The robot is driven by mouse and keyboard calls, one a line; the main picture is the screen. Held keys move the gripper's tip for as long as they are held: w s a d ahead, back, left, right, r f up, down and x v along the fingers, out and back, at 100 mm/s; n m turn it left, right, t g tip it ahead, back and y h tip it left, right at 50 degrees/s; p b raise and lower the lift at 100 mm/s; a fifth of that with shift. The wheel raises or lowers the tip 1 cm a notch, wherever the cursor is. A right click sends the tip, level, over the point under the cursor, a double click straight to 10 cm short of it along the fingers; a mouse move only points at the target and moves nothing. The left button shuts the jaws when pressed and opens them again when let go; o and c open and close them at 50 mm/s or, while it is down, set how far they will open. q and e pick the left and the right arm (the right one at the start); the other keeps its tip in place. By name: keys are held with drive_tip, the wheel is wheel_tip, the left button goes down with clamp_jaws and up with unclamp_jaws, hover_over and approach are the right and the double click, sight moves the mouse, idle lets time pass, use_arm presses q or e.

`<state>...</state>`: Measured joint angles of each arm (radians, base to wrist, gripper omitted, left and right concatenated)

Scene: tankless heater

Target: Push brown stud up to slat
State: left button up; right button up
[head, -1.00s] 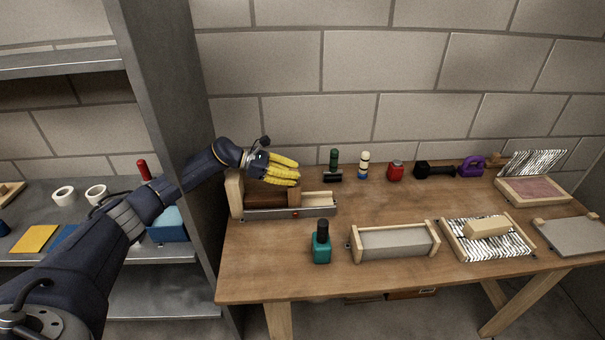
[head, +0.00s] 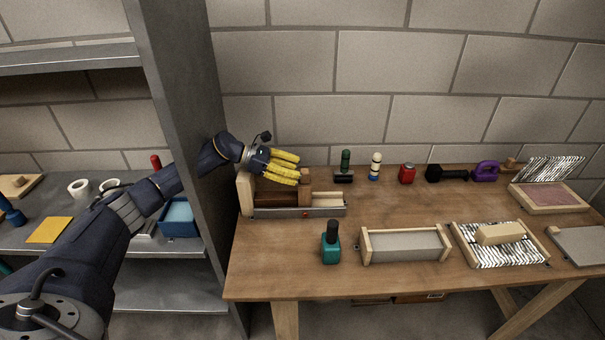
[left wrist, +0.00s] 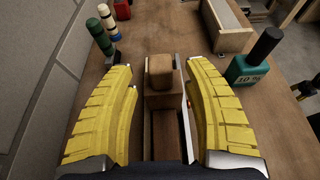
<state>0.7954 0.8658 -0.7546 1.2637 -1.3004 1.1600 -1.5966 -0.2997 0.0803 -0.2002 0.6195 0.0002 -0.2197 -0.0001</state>
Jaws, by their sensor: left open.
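The brown stud (left wrist: 160,72) stands up from a brown block in a long wooden box (head: 297,212) at the left end of the table. It also shows in the head view (head: 306,176), just right of my yellow fingertips. My left gripper (head: 297,169) is open above the box. In the left wrist view my left gripper (left wrist: 159,66) has one finger on each side of the stud, with gaps visible. I cannot tell from these views which part is the slat. A pale section of the box (head: 328,202) lies right of the block. My right gripper is out of view.
A teal bottle (head: 331,246) stands in front of the box. Green (head: 345,164) and cream (head: 375,166) handled items stand behind, by the brick wall. A grey shelf upright (head: 185,150) stands close by my left arm.

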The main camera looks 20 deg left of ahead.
use_arm(q)
drive_tip(key=v, duration=0.8)
drive_tip(key=shift+s+a, duration=0.15)
drive_tip(key=shift+a, duration=0.15)
